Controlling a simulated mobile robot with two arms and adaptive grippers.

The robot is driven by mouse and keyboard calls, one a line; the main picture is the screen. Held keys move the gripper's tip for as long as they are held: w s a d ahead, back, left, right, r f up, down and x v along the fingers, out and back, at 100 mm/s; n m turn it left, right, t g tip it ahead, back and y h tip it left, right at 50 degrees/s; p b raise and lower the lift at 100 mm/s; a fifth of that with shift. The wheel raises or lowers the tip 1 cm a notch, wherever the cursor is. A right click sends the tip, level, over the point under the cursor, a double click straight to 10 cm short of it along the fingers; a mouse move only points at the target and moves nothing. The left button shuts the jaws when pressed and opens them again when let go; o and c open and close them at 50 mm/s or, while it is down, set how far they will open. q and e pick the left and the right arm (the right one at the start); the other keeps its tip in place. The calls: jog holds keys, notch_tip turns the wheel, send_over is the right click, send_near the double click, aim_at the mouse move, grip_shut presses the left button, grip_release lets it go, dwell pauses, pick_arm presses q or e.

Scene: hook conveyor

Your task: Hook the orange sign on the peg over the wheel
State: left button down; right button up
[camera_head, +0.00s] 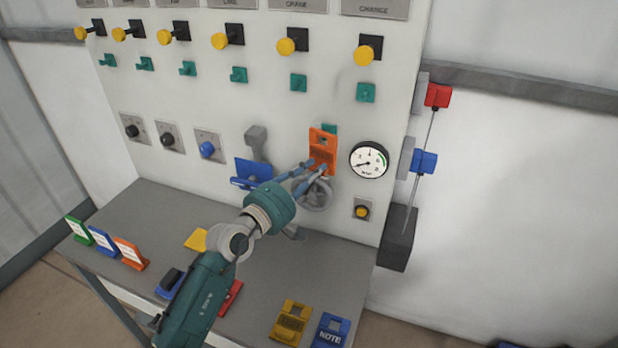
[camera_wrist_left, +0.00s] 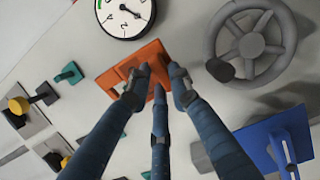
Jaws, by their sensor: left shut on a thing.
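The orange sign (camera_head: 322,140) is upright in front of the panel, above the grey wheel (camera_head: 316,197) and left of the gauge. My left gripper (camera_head: 316,167) is shut on its lower part. A green peg (camera_head: 330,128) shows behind the sign's top edge; the rest of it is hidden. I cannot tell whether the sign's hole is around the peg. In the left wrist view the fingers (camera_wrist_left: 158,88) hold the orange sign (camera_wrist_left: 147,54), with the wheel (camera_wrist_left: 248,47) to the right. My right gripper is not in view.
Green pegs (camera_head: 298,82) and yellow knobs (camera_head: 285,46) line the panel above. Several signs stand or lie on the grey table (camera_head: 330,265).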

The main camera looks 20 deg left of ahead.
pick_arm(q)
jog(key=shift+w+b, duration=0.5)
jog(key=shift+w, duration=0.8)
jog(key=shift+w+f+b, duration=0.4)
jog(key=shift+w, duration=0.15)
jog(key=c, duration=1.5)
grip_release()
